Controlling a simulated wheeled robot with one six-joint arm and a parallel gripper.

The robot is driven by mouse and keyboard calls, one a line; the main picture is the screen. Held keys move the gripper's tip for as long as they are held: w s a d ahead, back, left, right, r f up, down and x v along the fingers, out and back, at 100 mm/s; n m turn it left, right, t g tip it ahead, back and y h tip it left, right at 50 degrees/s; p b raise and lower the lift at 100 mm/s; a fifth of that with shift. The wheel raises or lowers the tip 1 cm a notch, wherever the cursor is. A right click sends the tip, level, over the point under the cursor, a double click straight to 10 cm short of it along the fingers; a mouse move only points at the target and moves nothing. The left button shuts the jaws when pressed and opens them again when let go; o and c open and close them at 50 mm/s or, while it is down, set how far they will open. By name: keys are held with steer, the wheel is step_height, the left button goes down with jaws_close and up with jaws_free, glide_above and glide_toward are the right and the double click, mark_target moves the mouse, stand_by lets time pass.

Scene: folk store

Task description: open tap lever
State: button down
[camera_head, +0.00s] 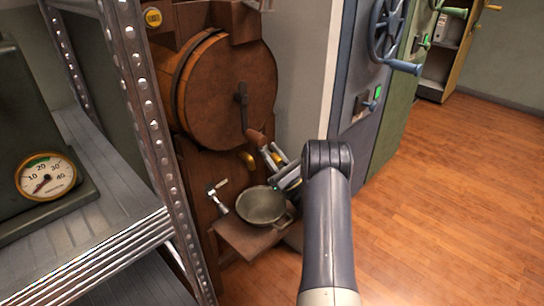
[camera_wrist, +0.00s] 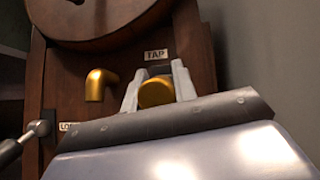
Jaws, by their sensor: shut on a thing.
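A wooden barrel (camera_head: 225,85) stands on a wooden stand, with a dark lever (camera_head: 243,97) ending in a wooden handle on its face. A brass spout (camera_head: 247,160) sticks out below it and also shows in the wrist view (camera_wrist: 98,85). In the wrist view a small TAP label (camera_wrist: 155,55) is on the wooden panel. Just below it a round brass tap lever end (camera_wrist: 157,93) sits between my fingertips. My gripper (camera_head: 272,158) is shut on it, and its pale fingers (camera_wrist: 158,88) flank it on both sides. The lever's far part is hidden.
A metal bowl (camera_head: 262,205) stands on a small wooden shelf (camera_head: 240,238) under the spout. A metal crank (camera_head: 217,195) is left of the bowl. A metal rack (camera_head: 150,110) with a dial gauge (camera_head: 46,176) is close at left. Blue cabinet (camera_head: 365,90) with a handwheel stands right; floor (camera_head: 440,210) is open.

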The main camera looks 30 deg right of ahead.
steer(key=c, duration=1.1)
jaws_free()
